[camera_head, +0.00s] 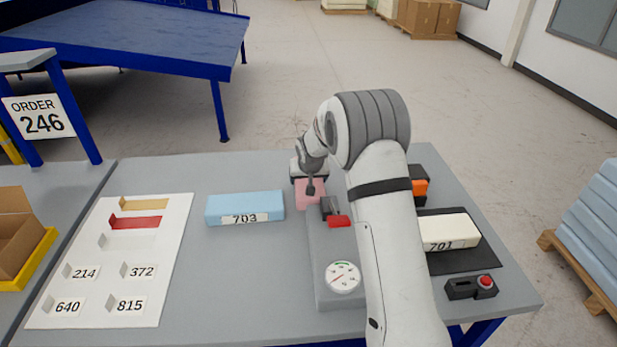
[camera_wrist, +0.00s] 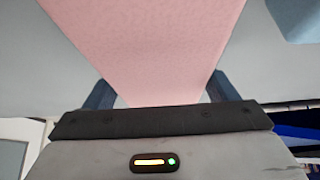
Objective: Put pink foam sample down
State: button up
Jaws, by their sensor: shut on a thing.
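The pink foam sample (camera_head: 311,188) is at the far middle of the grey table, partly hidden by my arm. In the wrist view the pink foam (camera_wrist: 150,45) fills the space between the two dark fingers. My gripper (camera_head: 310,180) is shut on it; it also shows in the wrist view (camera_wrist: 158,90). I cannot tell whether the foam's underside touches the table.
A blue foam block labelled 703 (camera_head: 245,207) lies left of the pink foam. A grey device with a dial (camera_head: 343,277) stands in front. A cream block labelled 701 (camera_head: 450,232) lies on a black mat (camera_head: 478,261) at right. A white board (camera_head: 160,235) with number tags lies left.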

jog(key=shift+s+r, duration=0.1)
jog(key=o, duration=1)
